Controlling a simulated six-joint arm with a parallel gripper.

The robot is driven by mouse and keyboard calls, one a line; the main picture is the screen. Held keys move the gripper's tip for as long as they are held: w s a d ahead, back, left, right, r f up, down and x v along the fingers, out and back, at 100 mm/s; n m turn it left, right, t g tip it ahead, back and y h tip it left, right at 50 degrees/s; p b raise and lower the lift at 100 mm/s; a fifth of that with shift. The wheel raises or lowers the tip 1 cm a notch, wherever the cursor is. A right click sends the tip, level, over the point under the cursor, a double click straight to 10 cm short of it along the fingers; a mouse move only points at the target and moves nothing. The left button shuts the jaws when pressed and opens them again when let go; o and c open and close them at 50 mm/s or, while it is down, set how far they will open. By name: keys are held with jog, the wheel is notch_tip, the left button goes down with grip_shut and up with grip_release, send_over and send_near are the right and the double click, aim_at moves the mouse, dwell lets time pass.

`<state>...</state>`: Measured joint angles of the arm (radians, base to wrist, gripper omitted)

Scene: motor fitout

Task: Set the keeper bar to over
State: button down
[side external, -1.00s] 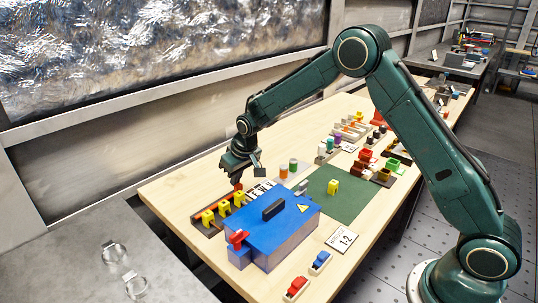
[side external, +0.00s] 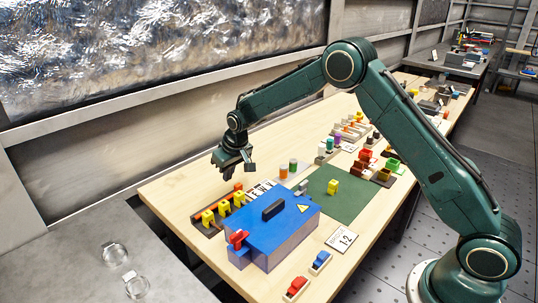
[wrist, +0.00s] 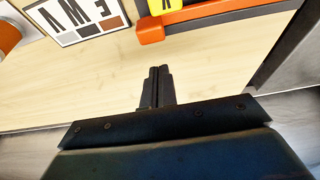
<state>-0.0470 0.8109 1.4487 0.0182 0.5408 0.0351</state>
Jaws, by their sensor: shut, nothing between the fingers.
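An orange bar (wrist: 190,20), which looks like the keeper bar, has a blocky end and runs along a yellow block (wrist: 165,5) at the top of the wrist view. In the side view its orange end (side external: 238,187) shows at the far end of the row of yellow blocks (side external: 224,207) in a dark rack. My gripper (side external: 232,177) is shut and empty, pointing down above the table, just left of and above that orange end. In the wrist view its fingertips (wrist: 159,70) are together over bare wood, apart from the bar. The bar's full length is hidden.
A blue box (side external: 290,220) with a black handle and red knob (side external: 237,240) stands in front of the rack. A lettered card (wrist: 78,20) lies beside the row, with an orange cylinder (side external: 283,172) beyond. Bare wood lies toward the back wall.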

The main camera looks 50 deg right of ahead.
jog(key=shift+w, duration=0.4)
jog(key=v, duration=1)
jog(key=shift+s+r, duration=0.1)
jog(key=shift+r, duration=0.1)
